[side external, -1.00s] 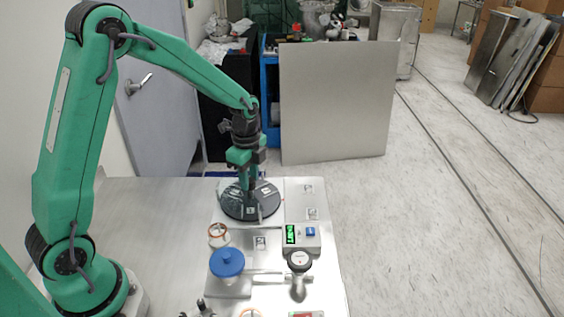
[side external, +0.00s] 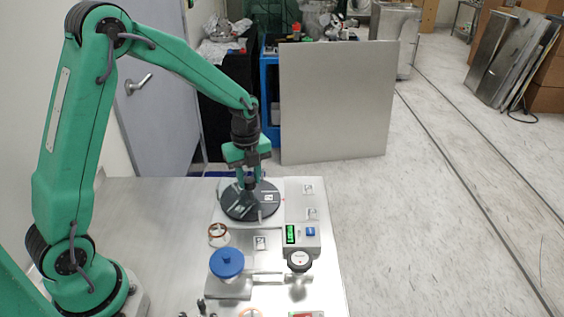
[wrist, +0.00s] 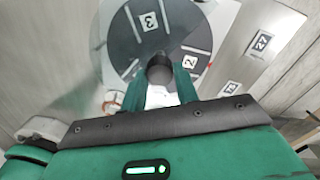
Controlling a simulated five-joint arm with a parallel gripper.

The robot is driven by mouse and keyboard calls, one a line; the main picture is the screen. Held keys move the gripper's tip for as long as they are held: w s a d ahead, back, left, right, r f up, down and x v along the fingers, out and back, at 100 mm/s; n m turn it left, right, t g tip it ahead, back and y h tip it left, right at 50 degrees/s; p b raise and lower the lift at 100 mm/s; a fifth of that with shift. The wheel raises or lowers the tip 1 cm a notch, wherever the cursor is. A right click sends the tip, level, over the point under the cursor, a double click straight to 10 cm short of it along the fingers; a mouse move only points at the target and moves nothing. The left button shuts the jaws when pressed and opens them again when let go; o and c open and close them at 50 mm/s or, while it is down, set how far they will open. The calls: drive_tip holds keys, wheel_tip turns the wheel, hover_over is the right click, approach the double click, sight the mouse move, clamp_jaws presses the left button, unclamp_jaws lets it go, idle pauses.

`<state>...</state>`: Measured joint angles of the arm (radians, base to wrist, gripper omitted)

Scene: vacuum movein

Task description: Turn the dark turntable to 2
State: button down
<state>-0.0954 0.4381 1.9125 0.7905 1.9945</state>
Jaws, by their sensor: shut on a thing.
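The dark turntable (side external: 236,209) is a round disc at the far end of the metal plate, with white number labels on its top. In the wrist view the turntable (wrist: 125,45) shows a label "3" (wrist: 150,21) near the top and a label "2" (wrist: 190,62) right of its centre post (wrist: 160,66). My gripper (side external: 249,180) points down over the middle of the disc. Its fingers (wrist: 158,92) are shut on the centre post. The near part of the disc in the wrist view is hidden by my gripper.
A small box with a green display (side external: 291,234) and blue button stands right of centre. A blue-lidded jar (side external: 227,263), a copper-coloured ring (side external: 218,231) and a round black-rimmed gauge (side external: 299,261) stand nearer. A marker "27" (wrist: 262,42) lies beside the disc.

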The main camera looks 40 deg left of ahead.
sight(249, 181)
drive_tip(key=c, duration=1.1)
unclamp_jaws()
drive_tip(key=shift+o, duration=0.2)
drive_tip(key=shift+r, duration=0.1)
drive_tip(key=shift+r, duration=3.85)
